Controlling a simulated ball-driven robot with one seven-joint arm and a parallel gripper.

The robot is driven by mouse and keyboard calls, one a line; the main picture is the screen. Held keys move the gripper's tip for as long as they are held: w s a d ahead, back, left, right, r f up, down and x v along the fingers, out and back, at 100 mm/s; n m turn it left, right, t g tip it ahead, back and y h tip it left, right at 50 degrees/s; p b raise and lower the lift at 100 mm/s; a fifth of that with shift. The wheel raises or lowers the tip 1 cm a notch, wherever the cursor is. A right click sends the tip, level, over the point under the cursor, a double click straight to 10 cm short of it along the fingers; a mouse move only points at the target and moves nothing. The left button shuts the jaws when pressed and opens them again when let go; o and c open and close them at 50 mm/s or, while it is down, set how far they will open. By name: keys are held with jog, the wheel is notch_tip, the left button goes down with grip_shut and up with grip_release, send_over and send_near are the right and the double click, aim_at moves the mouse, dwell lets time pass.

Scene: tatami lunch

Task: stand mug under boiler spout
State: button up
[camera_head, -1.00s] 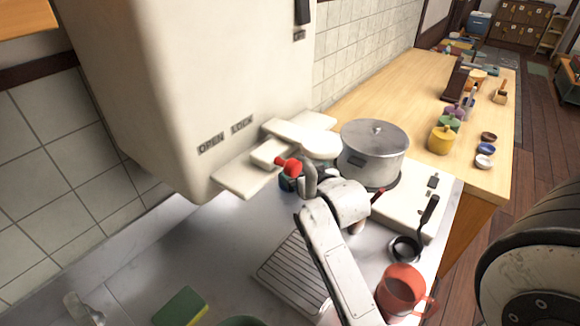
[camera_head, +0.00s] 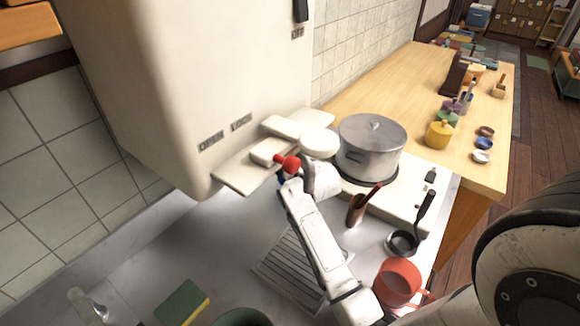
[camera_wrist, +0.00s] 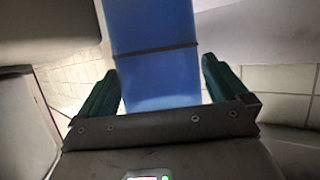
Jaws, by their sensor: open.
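The cream boiler (camera_head: 190,80) fills the upper left of the head view, with OPEN and LOCK labels. A red knob (camera_head: 290,163) sits at its lower front; the spout itself is not clearly visible. My gripper (camera_wrist: 160,68) is open in the wrist view, its green fingers on either side of a blue thing with a dark band (camera_wrist: 155,60). A gap shows at the right finger. Whether this blue thing is the mug, I cannot tell. In the head view my wrist hides most of it and the fingers. A red mug (camera_head: 398,280) stands at the counter's front right.
A lidded pot (camera_head: 370,150) stands on a white hob right of my wrist. A slatted drainer (camera_head: 285,262) lies below my arm. A green sponge (camera_head: 182,302) is at the lower left.

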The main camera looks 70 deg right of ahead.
jog(key=shift+c, duration=0.4)
jog(key=c, duration=0.9)
jog(key=shift+r, duration=0.2)
